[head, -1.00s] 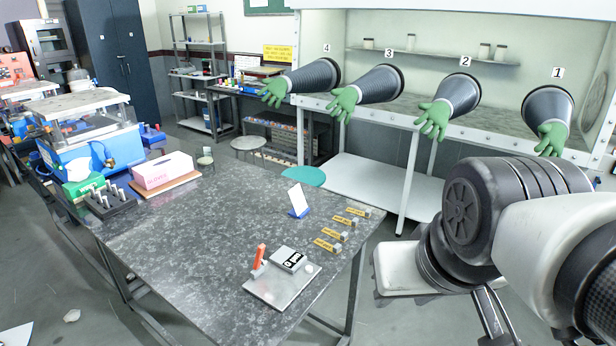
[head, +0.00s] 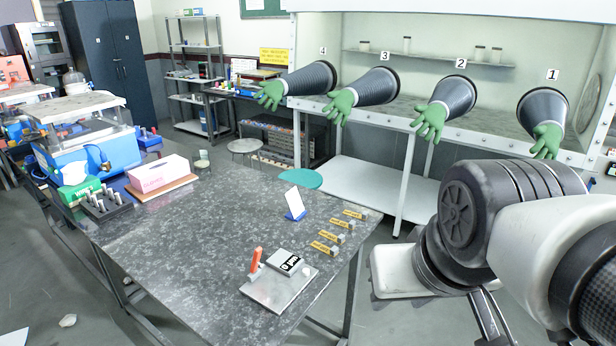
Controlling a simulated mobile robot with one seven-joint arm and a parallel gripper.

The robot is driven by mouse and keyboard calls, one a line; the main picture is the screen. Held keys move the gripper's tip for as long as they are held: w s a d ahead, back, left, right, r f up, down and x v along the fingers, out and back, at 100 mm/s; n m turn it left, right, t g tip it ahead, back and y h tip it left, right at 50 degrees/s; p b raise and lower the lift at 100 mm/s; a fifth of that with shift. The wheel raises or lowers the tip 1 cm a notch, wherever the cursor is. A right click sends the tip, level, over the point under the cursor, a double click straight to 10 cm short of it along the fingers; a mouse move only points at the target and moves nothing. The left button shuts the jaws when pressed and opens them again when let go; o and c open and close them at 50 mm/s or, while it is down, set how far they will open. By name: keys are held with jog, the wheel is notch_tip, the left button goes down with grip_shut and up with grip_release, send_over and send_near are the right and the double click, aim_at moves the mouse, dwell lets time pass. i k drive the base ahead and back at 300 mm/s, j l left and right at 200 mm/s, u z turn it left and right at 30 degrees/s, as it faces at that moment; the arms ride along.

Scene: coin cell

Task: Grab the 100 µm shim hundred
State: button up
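Several small grey blocks, each beside a yellow label, stand in a slanting row near the right edge of the stone-topped table. They are the likely shims: the nearest (head: 335,250), two in the middle (head: 341,237) (head: 350,225) and the farthest (head: 363,215). The label print is too small to read, so I cannot tell which is the 100 µm shim. My arm fills the right side of the picture, apart from the row.
A metal plate fixture (head: 275,292) with an orange handle (head: 256,260) and a dark marked block (head: 288,263) lies at the table's front. A white card stand (head: 295,203) stands behind. A pink-white glove box (head: 160,174) and black rack (head: 105,208) are left. The table's middle is clear.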

aim_at(332, 252)
jog(key=i+l+u, duration=0.2)
jog(key=u, duration=0.15)
jog(key=i+l+u, duration=0.1)
jog(key=l+u, duration=0.3)
jog(key=i+l+u, duration=0.1)
jog(key=l+u, duration=0.25)
